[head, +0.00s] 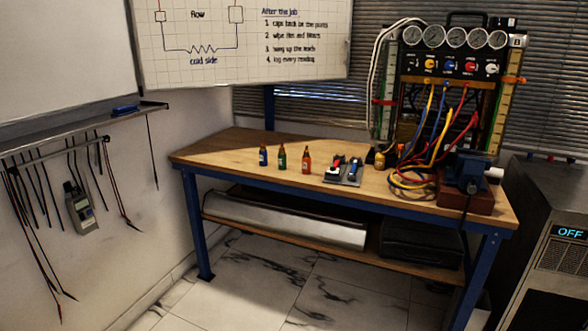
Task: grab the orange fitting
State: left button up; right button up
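Three small bottle-shaped fittings stand upright in a row on the wooden workbench (225,147). The orange fitting (306,162) is the right one of the three, orange-red with a narrow, lighter top. The green fitting (282,158) is in the middle and the blue fitting (263,156) is at the left, both with narrow tops. They stand apart from each other. Neither of my grippers shows in the head view.
A gauge rig (450,70) with coloured hoses and a blue vise (468,172) fill the bench's right. The bench's left is clear. A dark machine (565,240) stands at the right.

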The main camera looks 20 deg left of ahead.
aim_at(306, 164)
jog(key=u, duration=0.85)
jog(key=i, duration=0.9)
jog(key=u, duration=0.95)
jog(key=i, duration=1.45)
jog(key=z, duration=1.25)
jog(key=i, duration=1.1)
jog(key=z, duration=0.65)
